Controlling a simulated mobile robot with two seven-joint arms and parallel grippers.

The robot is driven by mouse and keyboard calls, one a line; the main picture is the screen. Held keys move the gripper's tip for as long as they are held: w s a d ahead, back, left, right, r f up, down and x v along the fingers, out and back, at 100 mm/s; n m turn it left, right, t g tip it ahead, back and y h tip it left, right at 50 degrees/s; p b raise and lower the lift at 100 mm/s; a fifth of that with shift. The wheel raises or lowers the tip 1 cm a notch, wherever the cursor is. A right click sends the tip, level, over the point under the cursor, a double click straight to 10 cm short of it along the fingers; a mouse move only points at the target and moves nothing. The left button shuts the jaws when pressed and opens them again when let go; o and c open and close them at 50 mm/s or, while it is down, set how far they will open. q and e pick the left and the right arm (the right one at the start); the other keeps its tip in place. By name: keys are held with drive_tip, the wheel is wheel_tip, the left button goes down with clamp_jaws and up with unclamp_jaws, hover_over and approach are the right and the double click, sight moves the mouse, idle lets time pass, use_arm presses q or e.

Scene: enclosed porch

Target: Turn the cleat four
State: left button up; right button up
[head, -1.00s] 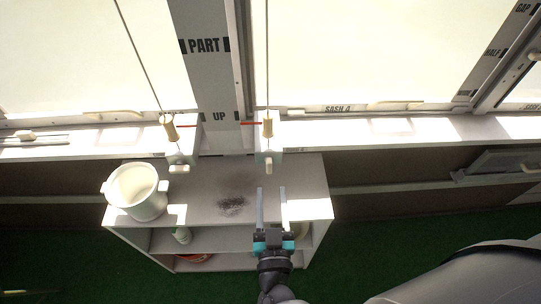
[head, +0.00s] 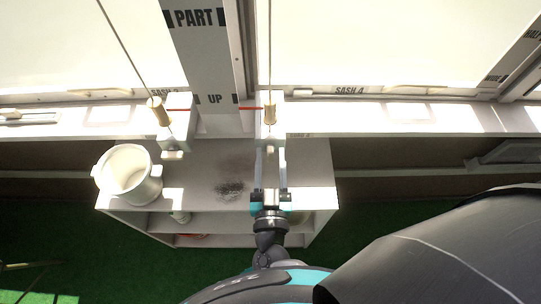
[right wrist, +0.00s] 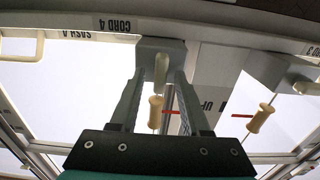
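Cleat four is a small cream peg (head: 269,153) on a white block (head: 271,132) at the sill. In the right wrist view the cleat (right wrist: 161,71) stands out from its block, with "CORD 4" printed beside it. My right gripper (head: 270,158) is open. Its two fingers reach toward the block, one on each side of the cleat. In the right wrist view (right wrist: 161,82) a gap shows between each finger and the cleat, so it is not clamped. My left gripper is not in view.
A cord with a wooden toggle (head: 270,114) hangs just above the block. A second block (head: 178,132) with a similar cleat (head: 172,155) and toggle (head: 158,111) stands to the left. A white pot (head: 129,174) sits on the shelf unit (head: 200,179) below the sill.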

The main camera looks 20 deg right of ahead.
clamp_jaws()
idle(0.3)
drive_tip(key=shift+m, duration=1.4)
drive_tip(key=m, duration=0.3)
drive_tip(key=shift+d+f+p, duration=0.1)
drive_tip(key=shift+d+p, duration=0.05)
drive_tip(key=shift+p, duration=0.2)
drive_tip(key=m, duration=0.5)
drive_tip(key=shift+f+m+b, duration=0.1)
drive_tip(key=shift+m+b, duration=0.2)
drive_tip(key=shift+m, duration=0.1)
drive_tip(key=m+b, duration=0.1)
drive_tip(key=m, duration=0.5)
drive_tip(key=shift+f, duration=0.1)
drive_tip(key=shift+m, duration=0.3)
drive_tip(key=shift+o, duration=0.5)
unclamp_jaws()
drive_tip(key=shift+d, duration=0.1)
